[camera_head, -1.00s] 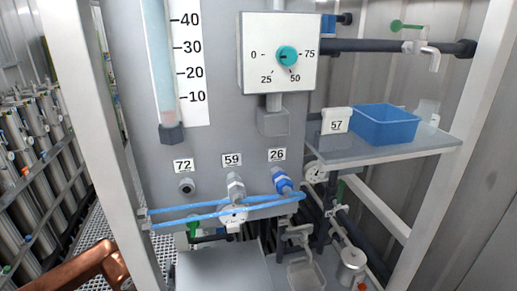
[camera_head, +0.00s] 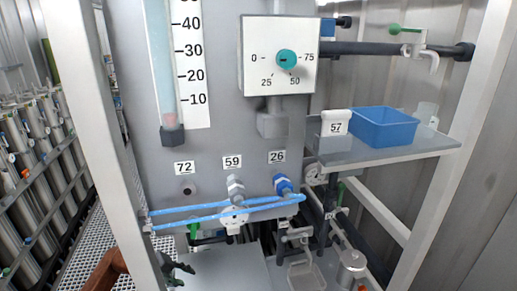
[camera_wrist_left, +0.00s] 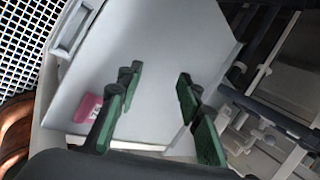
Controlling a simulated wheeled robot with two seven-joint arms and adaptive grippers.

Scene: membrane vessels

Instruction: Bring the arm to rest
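My left gripper (camera_head: 178,268) shows at the bottom left of the head view, dark and small, by the left edge of a grey flat-topped box (camera_head: 225,270). In the left wrist view, its green-padded fingers (camera_wrist_left: 155,108) stand wide apart with nothing held between them. Beyond the fingers lies a pale grey flat surface (camera_wrist_left: 155,55) with a pink tag (camera_wrist_left: 88,107). My right gripper is in neither view.
A grey panel carries ports tagged 72 (camera_head: 185,168), 59 and 26. A blue hose (camera_head: 200,213) runs low across it. A blue bin (camera_head: 384,127) sits on the right shelf (camera_head: 400,152). A white frame post (camera_head: 95,130) stands at left, near my left arm.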

